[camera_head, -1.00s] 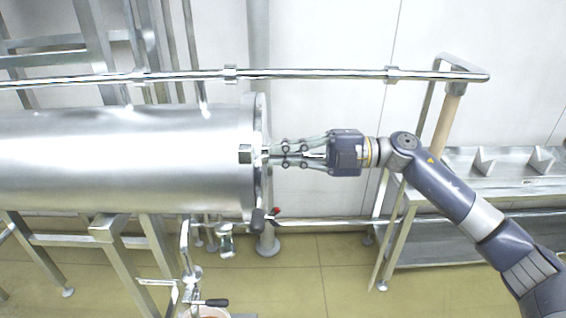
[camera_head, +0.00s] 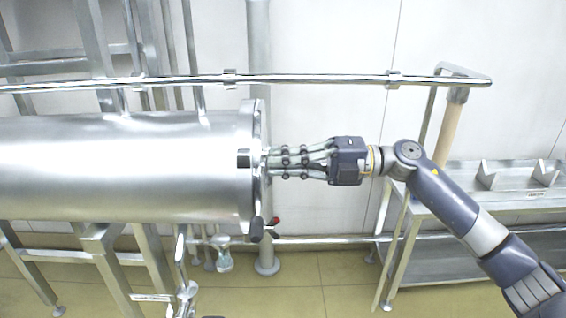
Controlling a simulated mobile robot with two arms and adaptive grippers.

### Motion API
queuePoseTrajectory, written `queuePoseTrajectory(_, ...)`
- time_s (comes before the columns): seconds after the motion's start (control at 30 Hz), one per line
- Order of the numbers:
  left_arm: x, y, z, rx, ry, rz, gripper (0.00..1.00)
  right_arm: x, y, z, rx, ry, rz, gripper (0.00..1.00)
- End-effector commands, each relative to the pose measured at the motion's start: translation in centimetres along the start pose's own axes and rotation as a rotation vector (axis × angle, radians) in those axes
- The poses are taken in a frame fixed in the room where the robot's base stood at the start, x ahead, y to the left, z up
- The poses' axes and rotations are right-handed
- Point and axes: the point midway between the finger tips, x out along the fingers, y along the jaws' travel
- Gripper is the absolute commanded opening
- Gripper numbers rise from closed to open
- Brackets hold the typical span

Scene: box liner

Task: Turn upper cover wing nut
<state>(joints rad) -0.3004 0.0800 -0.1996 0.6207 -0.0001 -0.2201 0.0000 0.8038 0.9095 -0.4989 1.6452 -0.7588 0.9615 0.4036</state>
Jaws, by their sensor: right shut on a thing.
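A large shiny metal cylinder (camera_head: 120,165) lies on its side at the left, with its flanged cover (camera_head: 257,195) at the right end, seen nearly edge-on. My right gripper (camera_head: 270,161) comes in from the right at the middle height of the cover, fingertips at the cover face. It is shut on a small part there, which I take to be the upper cover wing nut; the fingers hide most of it. My left gripper is not in view.
A steel rail (camera_head: 310,79) runs behind and above the gripper. A metal bench (camera_head: 470,180) stands at the right, behind my right arm. Valve pipework (camera_head: 183,290) is below the cylinder.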

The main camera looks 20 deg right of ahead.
Motion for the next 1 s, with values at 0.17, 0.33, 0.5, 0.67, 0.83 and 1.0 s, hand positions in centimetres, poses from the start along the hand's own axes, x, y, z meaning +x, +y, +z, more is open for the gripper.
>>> queuePoseTrajectory(0.17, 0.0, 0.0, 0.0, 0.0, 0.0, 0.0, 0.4, 0.0, -0.1, -0.1, 0.003, 0.002, -0.002, 0.12)
queuePoseTrajectory(0.33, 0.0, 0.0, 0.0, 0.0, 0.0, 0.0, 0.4, 0.0, -0.1, 0.0, 0.003, 0.001, -0.001, 0.26)
queuePoseTrajectory(0.5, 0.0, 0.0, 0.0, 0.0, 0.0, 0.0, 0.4, 0.0, -0.1, 0.0, 0.002, 0.001, -0.001, 0.26)
queuePoseTrajectory(0.67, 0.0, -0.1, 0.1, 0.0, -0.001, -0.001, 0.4, -0.7, -0.1, 0.0, 0.003, -0.001, -0.002, 0.26)
queuePoseTrajectory(0.83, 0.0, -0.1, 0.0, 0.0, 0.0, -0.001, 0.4, -3.6, -0.2, 0.1, 0.004, -0.003, -0.004, 0.26)
queuePoseTrajectory(1.0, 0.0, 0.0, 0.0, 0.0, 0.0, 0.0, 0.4, -7.4, -0.2, 0.1, 0.006, -0.004, -0.004, 0.26)
